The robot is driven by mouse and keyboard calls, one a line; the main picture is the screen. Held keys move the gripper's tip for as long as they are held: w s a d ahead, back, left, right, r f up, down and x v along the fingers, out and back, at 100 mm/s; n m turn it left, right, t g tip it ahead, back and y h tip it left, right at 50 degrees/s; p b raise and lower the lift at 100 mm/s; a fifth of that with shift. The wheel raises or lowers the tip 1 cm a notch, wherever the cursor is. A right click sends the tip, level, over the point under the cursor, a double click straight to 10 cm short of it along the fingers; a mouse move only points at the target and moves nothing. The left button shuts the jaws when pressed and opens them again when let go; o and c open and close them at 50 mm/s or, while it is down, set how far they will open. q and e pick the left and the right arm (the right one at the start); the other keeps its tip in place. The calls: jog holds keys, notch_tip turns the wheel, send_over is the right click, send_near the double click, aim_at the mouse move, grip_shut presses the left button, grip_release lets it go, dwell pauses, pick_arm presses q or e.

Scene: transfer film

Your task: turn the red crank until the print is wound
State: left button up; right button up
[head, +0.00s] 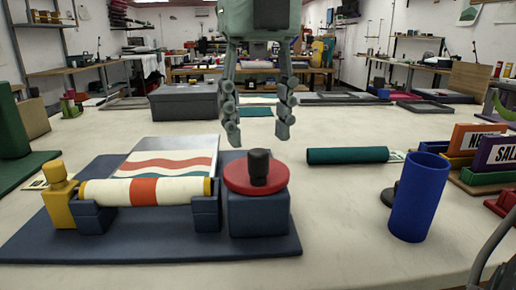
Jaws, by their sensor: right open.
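The red crank (240,178) is a red disc with an upright black knob (259,167), on a dark blue block (258,213). Left of it, a cream roller with an orange band (144,191) lies across two blue cradles, with a yellow piece (60,200) at its left end. A print sheet with red and teal waves (165,160) lies flat behind the roller. My right gripper (258,138) points down from the top, open and empty, above and apart from the knob in the picture. My left gripper is not in view.
A dark blue base (150,250) carries the roller and crank. To the right are a teal roll (347,155), a blue cylinder (418,198) and a rack of signs (495,150). A grey box (184,103) stands behind.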

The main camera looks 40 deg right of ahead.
aim_at(259, 151)
jog(key=shift+f, duration=2.35)
grip_shut()
